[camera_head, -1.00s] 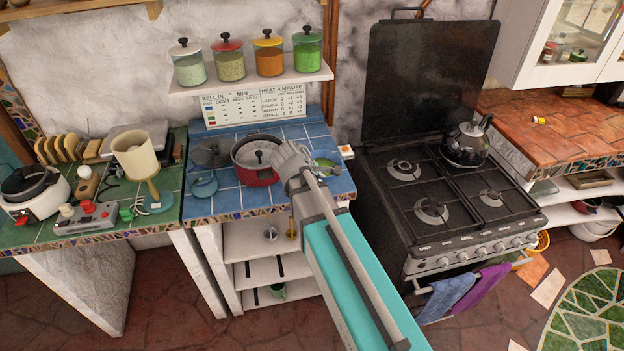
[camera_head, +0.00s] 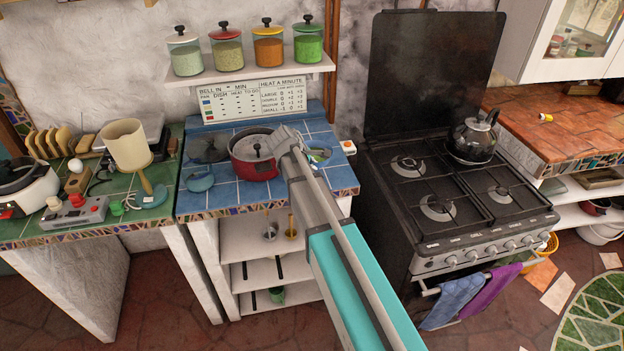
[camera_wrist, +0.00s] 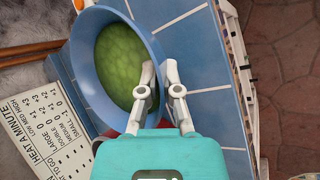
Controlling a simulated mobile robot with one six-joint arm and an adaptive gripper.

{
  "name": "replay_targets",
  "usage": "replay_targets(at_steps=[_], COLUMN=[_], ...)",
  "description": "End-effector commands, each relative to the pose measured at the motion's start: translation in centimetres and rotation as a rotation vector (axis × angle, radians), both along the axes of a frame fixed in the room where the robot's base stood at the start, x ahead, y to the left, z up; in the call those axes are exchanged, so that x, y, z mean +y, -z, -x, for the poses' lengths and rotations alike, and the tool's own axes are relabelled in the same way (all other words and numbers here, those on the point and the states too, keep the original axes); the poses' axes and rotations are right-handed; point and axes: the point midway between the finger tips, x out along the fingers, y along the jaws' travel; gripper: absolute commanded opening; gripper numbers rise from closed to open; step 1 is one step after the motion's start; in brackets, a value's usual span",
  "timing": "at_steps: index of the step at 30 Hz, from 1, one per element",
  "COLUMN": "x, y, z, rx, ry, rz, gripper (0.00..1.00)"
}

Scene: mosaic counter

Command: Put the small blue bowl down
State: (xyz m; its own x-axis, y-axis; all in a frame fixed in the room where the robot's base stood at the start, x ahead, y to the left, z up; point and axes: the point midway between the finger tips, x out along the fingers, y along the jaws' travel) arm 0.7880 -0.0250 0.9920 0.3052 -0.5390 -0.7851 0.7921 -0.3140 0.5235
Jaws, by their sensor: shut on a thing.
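The small blue bowl (camera_wrist: 72,75) fills much of the wrist view, with green contents (camera_wrist: 118,72) inside. My gripper (camera_wrist: 158,70) is shut on the bowl's rim, one finger on the inner side and one outside. In the head view the bowl (camera_head: 321,154) is partly hidden behind my gripper, at the right side of the blue-tiled counter (camera_head: 232,198). I cannot tell whether its base touches the tiles.
A red pot (camera_head: 254,158) with a lid stands close left of my gripper. A second blue vessel (camera_head: 200,181) sits further left. A small white box with an orange button (camera_head: 348,147) is at the counter's right edge, beside the stove (camera_head: 445,195).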

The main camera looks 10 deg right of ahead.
Motion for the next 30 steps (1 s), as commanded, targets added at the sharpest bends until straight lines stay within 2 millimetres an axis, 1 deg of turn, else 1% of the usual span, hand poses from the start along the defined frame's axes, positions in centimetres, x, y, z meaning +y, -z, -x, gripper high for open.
replay_targets(at_steps=[1, 3, 16, 20, 25, 30], x=[0.0, 0.0, -0.1, 0.0, -0.1, -0.1], y=[0.6, 0.9, 0.9, 1.3, 2.4, 3.9], z=[-0.4, -0.6, -0.8, -1.0, -1.8, -1.6], rx=[-0.001, -0.001, -0.001, -0.001, -0.001, -0.001], ry=[0.0, 0.0, 0.0, 0.0, 0.0, 0.0], rz=[0.001, 0.001, 0.001, 0.001, 0.001, 0.001], gripper=[0.0, 0.0, 0.0, 0.0, 0.0, 0.0])
